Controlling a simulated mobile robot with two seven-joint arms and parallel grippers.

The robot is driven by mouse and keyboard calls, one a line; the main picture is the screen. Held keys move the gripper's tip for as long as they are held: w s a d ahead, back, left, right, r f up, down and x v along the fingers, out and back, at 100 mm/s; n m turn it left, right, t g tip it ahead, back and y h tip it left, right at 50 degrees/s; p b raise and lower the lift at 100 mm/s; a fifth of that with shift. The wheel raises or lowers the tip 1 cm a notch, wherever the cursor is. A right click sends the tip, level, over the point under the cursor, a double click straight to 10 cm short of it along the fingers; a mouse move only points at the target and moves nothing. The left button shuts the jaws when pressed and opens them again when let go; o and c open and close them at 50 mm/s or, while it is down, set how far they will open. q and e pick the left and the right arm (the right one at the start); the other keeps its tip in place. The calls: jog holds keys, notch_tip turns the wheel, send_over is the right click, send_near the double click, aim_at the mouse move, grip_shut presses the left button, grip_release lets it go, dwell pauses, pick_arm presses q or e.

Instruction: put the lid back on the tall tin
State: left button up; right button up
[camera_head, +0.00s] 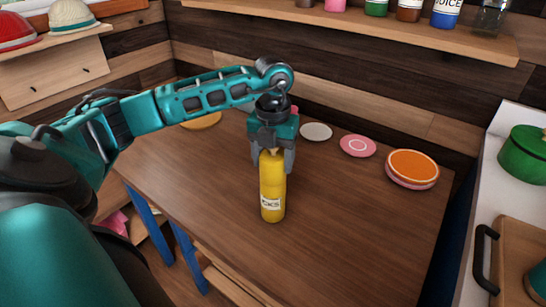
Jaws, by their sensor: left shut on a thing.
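The tall tin (272,193) is yellow with a white label, and it stands upright on the brown table. My left gripper (273,162) points down over it from above, with one finger on each side of its top end. The gripper is shut on what looks like the lid, a small yellow top piece between the fingers. The fingers partly hide this piece, and I cannot tell whether it is seated on the tin or just above it. My right gripper is not in view.
On the table (343,235), a white disc (316,131), a pink disc (358,146) and an orange-topped round stack (411,168) lie to the right. A yellow round thing (203,121) lies behind my left arm. The table's front is clear. A green pot (524,153) stands on the right counter.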

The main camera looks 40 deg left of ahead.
pick_arm(q)
jog(key=shift+f, duration=0.15)
dwell(0.7)
jog(key=o, duration=1.1)
jog(key=shift+o, duration=0.5)
jog(key=shift+r+p, duration=1.9)
jog(key=shift+r, duration=1.65)
grip_shut()
